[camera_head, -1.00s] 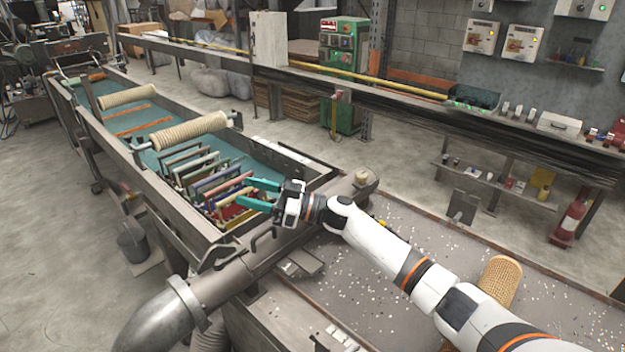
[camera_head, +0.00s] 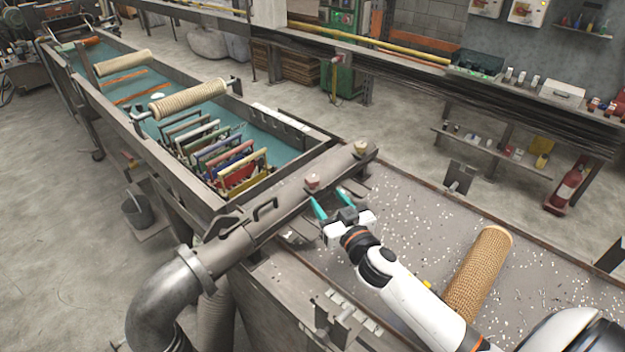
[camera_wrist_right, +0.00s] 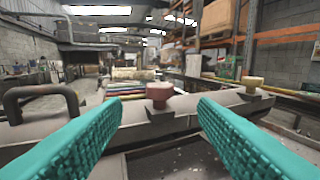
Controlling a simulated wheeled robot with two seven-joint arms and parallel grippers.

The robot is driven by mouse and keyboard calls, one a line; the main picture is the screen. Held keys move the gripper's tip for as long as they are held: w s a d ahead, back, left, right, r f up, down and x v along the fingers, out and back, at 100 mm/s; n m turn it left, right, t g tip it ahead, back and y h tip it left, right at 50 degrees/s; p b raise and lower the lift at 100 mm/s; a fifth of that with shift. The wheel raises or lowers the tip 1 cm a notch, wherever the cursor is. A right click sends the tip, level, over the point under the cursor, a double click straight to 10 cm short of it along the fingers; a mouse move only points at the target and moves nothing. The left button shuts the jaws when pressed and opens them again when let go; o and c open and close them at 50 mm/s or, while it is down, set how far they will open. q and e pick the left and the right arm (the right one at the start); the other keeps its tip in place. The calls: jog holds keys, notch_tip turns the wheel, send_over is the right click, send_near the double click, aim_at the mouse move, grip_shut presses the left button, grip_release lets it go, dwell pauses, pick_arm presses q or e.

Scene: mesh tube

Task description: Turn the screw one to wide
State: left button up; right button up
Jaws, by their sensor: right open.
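Two screw knobs stand on the metal duct, and I cannot tell from any marking which is screw one. The reddish screw knob (camera_head: 312,181) also shows in the right wrist view (camera_wrist_right: 159,93), centred between the fingers and ahead of their tips. The tan screw knob (camera_head: 361,146) is farther along the duct (camera_head: 285,205), to the right in the wrist view (camera_wrist_right: 252,84). My right gripper (camera_head: 331,198) is open and empty, its teal fingers pointing at the reddish knob from the near side, apparently not touching it. My left gripper is out of view.
A curved handle (camera_head: 265,208) sits on the duct left of the reddish knob. A tan mesh tube (camera_head: 478,275) lies on the speckled table (camera_head: 415,215) beside my right arm. Beyond the duct is a teal trough with coloured frames (camera_head: 235,165).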

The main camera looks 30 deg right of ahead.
aim_at(316, 184)
jog(key=w, duration=0.9)
jog(key=shift+w+d+b, duration=0.1)
jog(key=shift+d+b, duration=0.1)
jog(key=shift+b, duration=0.15)
jog(key=c, duration=1)
jog(key=shift+o, duration=0.2)
